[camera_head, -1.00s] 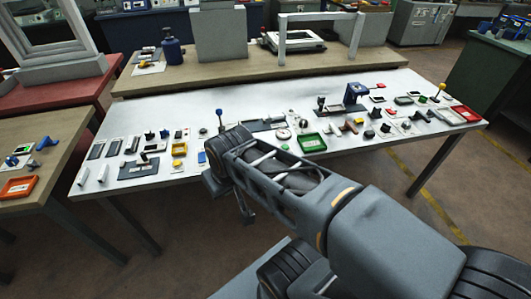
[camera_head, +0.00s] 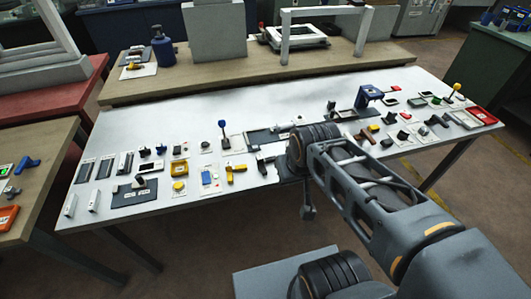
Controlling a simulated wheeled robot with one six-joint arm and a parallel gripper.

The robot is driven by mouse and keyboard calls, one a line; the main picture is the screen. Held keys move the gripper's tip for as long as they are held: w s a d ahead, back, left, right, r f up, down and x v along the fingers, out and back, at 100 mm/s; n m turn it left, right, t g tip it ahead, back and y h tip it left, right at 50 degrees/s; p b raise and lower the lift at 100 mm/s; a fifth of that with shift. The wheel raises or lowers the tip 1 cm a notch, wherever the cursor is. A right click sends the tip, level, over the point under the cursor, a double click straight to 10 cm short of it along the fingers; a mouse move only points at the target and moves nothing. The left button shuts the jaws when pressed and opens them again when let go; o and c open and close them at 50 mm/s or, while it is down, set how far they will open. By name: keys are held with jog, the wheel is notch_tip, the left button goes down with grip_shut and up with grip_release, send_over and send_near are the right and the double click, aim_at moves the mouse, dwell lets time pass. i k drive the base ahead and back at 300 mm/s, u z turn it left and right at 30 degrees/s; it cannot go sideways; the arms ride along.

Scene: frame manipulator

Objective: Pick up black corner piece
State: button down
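Several small black parts lie on the white table (camera_head: 245,108), and I cannot tell for sure which is the black corner piece. Small black parts (camera_head: 145,152) stand at the left of the table, and other black parts (camera_head: 403,134) lie at the right. My gripper (camera_head: 308,212) appears as a small dark shape hanging below the arm's end, at the table's front edge. It is apart from both groups. Its fingers are too small and dark to tell open from shut. My arm hides part of the table's middle and front.
A dark tray (camera_head: 134,192) sits at the left front, near a yellow part (camera_head: 236,168). A blue upright part (camera_head: 369,95) stands right of centre. A wooden table (camera_head: 215,80) with a blue bottle (camera_head: 162,46) is behind. The white table's back strip is clear.

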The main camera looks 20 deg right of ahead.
aim_at(260, 160)
jog(key=i, duration=0.2)
jog(key=z, duration=1.2)
jog(key=k, duration=1)
jog(key=u, duration=1.45)
jog(key=i, duration=0.5)
jog(key=u, duration=0.05)
